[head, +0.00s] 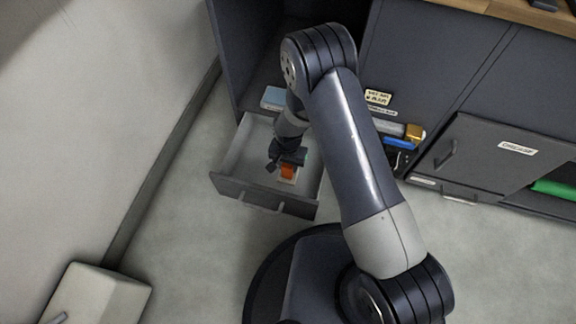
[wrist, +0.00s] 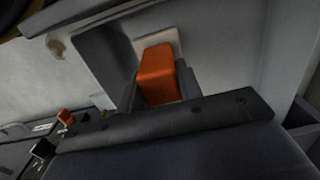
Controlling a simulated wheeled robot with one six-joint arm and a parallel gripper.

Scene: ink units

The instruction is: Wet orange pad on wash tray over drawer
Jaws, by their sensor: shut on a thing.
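An orange block-shaped pad (head: 288,171) is at my gripper (head: 284,163) inside the open drawer (head: 262,194). In the wrist view the orange pad (wrist: 158,76) sits between the dark fingers, and my gripper (wrist: 160,92) is shut on it. A pale flat piece (wrist: 172,38) shows at the pad's far end; I cannot tell whether it belongs to the pad or lies under it. A light blue flat thing (head: 275,98), possibly the wash tray, is in the dark compartment above the back of the drawer, partly hidden by my arm.
Right of the drawer, an open compartment holds yellow and blue things (head: 399,142). A grey door labelled grease (head: 493,153) stands further right, with a green roll (head: 553,188) beside it. A pale box (head: 97,296) is at lower left. Floor left of the drawer is clear.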

